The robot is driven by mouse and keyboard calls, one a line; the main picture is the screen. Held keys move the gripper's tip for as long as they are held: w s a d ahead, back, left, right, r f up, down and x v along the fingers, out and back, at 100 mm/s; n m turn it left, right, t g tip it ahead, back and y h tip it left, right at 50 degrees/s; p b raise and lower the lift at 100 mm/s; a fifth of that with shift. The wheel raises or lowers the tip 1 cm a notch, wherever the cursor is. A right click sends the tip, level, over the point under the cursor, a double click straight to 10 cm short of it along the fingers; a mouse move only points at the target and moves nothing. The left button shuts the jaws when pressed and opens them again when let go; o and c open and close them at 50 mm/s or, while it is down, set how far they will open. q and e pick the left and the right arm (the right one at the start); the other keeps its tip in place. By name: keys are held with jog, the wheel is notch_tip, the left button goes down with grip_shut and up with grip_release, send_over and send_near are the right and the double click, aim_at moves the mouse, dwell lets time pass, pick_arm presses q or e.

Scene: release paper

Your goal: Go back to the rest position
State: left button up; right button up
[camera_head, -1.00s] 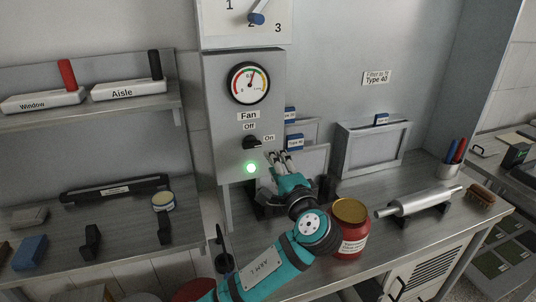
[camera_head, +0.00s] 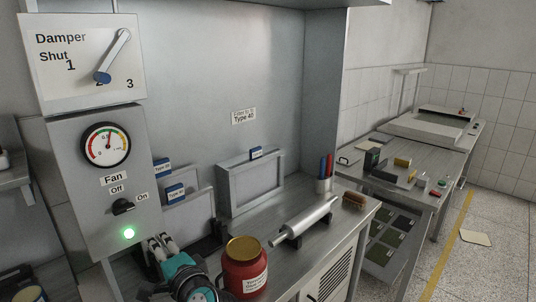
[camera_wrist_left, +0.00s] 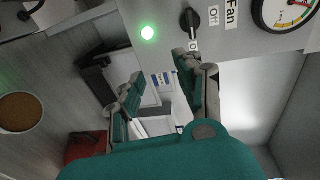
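My left gripper (camera_head: 160,244) is low in the head view, just below the fan panel (camera_head: 82,225). In the left wrist view its two teal and grey fingers (camera_wrist_left: 158,82) are spread apart with nothing between them. The black fan knob (camera_head: 123,206) points towards "On", and the green lamp (camera_head: 129,233) below it is lit. Both also show at the top of the left wrist view, the knob (camera_wrist_left: 190,22) apart from the fingers. My right gripper is in neither view.
A red jar (camera_head: 245,270) stands close to the right of my left arm. A metal roller (camera_head: 305,220) on a stand, a pen cup (camera_head: 323,185) and a brush (camera_head: 354,201) are further right. Filter frames (camera_head: 251,187) lean at the back.

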pick_arm(q)
jog(key=s+f+g+h, duration=0.2)
jog(key=s+f+h, duration=0.25)
jog(key=f, duration=0.75)
jog(key=s+d+f+n+g+h, duration=0.35)
jog(key=s+f, duration=0.35)
jog(key=s, duration=0.4)
jog(key=s+d+f+n+g+h, duration=0.2)
jog(key=s+f+n+h, duration=0.3)
jog(key=s, duration=0.7)
notch_tip(320, 180, down, 30)
jog(key=s+m+g+b, duration=0.1)
jog(key=m+g+b, duration=0.1)
jog(key=m+b, duration=0.1)
jog(key=s+a+f+y+b, duration=0.1)
jog(key=s+a+f+b, duration=0.1)
jog(key=s+f, duration=1.5)
notch_tip(320, 180, down, 3)
jog(key=shift+s+a+r+g+b, duration=0.1)
jog(key=shift+s+a+g+b, duration=0.1)
jog(key=shift+g+b, duration=0.25)
